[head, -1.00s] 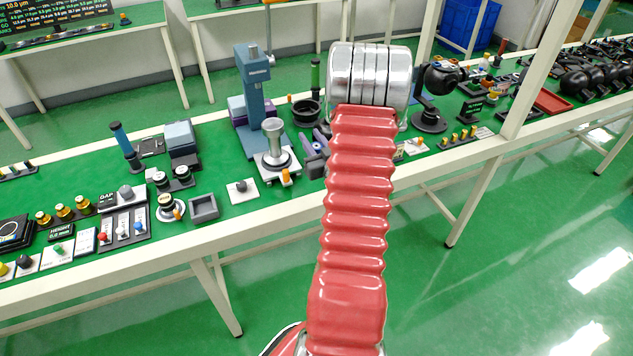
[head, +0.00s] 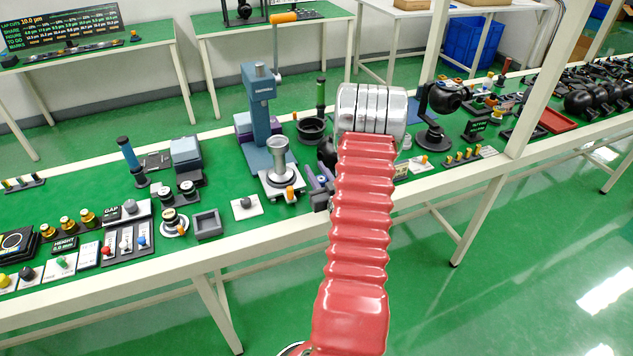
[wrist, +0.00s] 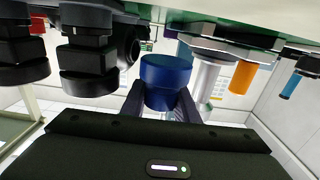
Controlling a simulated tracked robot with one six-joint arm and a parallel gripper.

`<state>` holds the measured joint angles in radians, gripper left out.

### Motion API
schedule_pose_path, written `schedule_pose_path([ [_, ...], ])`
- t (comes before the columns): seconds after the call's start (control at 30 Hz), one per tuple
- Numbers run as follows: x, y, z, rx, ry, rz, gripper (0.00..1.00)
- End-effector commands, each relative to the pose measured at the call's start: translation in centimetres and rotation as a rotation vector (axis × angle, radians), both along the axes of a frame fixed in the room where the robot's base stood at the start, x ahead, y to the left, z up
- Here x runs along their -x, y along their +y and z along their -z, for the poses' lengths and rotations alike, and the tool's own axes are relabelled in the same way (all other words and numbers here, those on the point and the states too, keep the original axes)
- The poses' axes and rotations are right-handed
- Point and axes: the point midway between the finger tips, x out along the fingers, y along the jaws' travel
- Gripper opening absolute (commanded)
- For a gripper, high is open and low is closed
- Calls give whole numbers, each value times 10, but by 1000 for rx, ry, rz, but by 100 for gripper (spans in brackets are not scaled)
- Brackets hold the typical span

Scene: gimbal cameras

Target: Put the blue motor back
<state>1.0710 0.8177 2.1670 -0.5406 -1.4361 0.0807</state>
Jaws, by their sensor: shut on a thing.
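The blue motor (wrist: 166,80) is a short dark-blue cylinder in the middle of the wrist view. My gripper (wrist: 162,100) is shut on it, with one dark finger on each side. In the head view my red arm hides the motor. A black gimbal camera (head: 444,97) on a round base stands right of my arm. Another dark rounded body (head: 326,151) is partly hidden behind my arm. Large black cylindrical parts (wrist: 88,55) hang at the upper left of the wrist view; I cannot tell which device they belong to.
A blue press-like stand (head: 258,105) and a silver cup-shaped piece (head: 279,158) stand left of my arm. A grey square tray (head: 207,224) and small knobs fill the left bench. In the wrist view, an orange cylinder (wrist: 243,77) is right of the motor.

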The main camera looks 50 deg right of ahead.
Motion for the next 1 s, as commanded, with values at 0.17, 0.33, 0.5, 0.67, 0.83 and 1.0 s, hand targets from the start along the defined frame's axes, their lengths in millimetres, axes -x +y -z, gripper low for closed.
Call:
schedule_pose_path([
  [0.17, 0, 0, 12, -2, 0, 0, 0],
  [0.33, 0, 0, 31, -1, 0, 0, 0],
  [0.5, 0, -1, 41, 1, -1, 1, 0],
  [0.67, 1, -1, 41, 1, -1, 1, 0],
  [0.83, 1, -1, 42, 1, -1, 1, 0],
  [1.0, 1, -1, 43, 0, 0, 1, 35],
])
